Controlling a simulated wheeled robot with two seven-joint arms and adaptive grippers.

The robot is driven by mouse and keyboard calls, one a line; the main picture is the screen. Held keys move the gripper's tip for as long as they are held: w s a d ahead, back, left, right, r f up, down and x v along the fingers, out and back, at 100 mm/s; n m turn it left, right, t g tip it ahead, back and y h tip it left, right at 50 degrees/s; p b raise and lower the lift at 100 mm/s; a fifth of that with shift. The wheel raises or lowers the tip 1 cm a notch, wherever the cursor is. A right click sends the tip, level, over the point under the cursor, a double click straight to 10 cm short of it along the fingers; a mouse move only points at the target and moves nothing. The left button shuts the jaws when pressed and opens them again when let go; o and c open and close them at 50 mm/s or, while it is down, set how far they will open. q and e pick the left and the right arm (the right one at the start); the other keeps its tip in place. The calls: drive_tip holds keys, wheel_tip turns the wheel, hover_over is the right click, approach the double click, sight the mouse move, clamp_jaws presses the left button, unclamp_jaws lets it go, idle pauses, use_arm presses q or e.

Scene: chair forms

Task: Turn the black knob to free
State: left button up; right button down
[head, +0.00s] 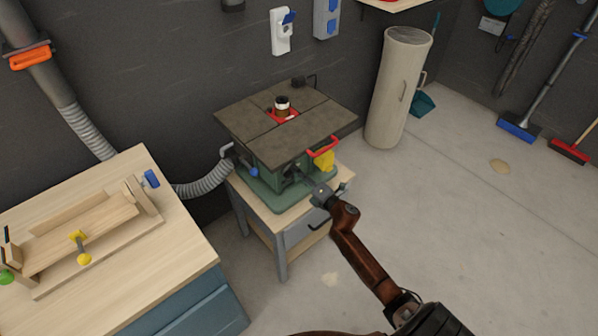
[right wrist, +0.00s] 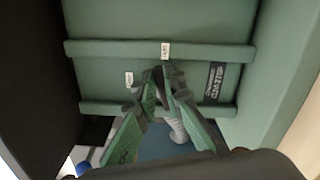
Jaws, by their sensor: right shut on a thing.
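A green machine (head: 283,165) with a dark table top stands on a small wooden stand. My right gripper (head: 319,190) reaches its front low side, below the table top. In the right wrist view my right gripper (right wrist: 162,80) has its fingers closed together at the tips, in front of a green panel (right wrist: 150,60) with two ribs. A small dark part, seemingly the black knob (right wrist: 158,74), is between the fingertips and mostly hidden by them. Its marks and turn position cannot be read. Two small white labels (right wrist: 165,50) are on the panel. My left gripper is not in view.
A red handle (head: 322,147) and a yellow part (head: 324,160) sit just above my right gripper. A blue knob (head: 253,171) and a grey hose (head: 205,183) are at the machine's left. A workbench (head: 180,262) stands at left. The floor at right is mostly clear.

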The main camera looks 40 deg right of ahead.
drive_tip(key=shift+d+f+m+p, duration=0.15)
drive_tip(key=shift+m+p, duration=0.5)
drive_tip(key=shift+m, duration=1.05)
drive_tip(key=shift+f, duration=0.15)
drive_tip(key=c, duration=2)
unclamp_jaws()
drive_tip(key=s, duration=1.2)
drive_tip(key=shift+d, duration=0.35)
